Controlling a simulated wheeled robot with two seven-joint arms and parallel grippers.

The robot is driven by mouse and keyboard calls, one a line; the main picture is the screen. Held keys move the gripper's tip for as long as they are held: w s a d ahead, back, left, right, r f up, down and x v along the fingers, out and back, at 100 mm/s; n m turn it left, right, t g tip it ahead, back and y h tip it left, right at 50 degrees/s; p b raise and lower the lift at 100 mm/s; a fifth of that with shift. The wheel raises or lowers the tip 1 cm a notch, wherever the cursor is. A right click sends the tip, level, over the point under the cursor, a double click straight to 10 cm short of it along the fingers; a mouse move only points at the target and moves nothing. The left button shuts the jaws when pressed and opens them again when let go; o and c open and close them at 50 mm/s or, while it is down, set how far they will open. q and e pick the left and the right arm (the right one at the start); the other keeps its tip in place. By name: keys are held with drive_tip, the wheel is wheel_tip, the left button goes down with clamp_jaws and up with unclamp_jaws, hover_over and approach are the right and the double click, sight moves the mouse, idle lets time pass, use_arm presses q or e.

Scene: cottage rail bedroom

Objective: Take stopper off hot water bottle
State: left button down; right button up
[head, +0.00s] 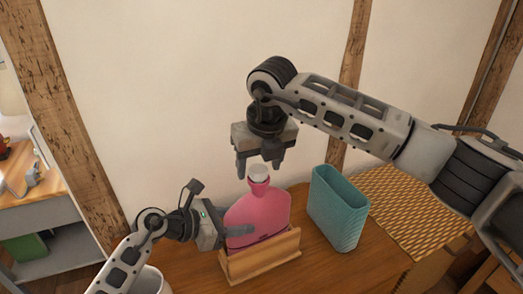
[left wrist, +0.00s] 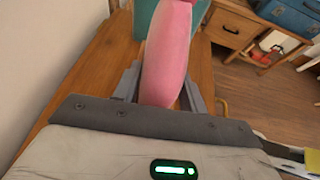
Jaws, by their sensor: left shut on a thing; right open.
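A pink hot water bottle (head: 261,212) stands upright in a wooden holder (head: 264,258) on the table. The stopper is out of the left wrist view.
A teal ribbed container (head: 338,208) stands on the wooden table (head: 335,272) right of the holder. A woven yellow mat (head: 405,205) lies further right. A white round vessel (head: 148,281) is at lower left, and the wall is close behind.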

drive_tip(key=shift+f, duration=0.25)
drive_tip(key=c, duration=1.2)
drive_tip(key=n+g+y, duration=0.1)
drive_tip(key=n, duration=0.5)
drive_tip(key=shift+w+d+r, duration=0.1)
drive_tip(key=shift+w, duration=0.05)
drive_tip(key=shift+r, duration=0.15)
drive_tip(key=shift+r, duration=0.95)
drive_tip(key=shift+r, duration=0.1)
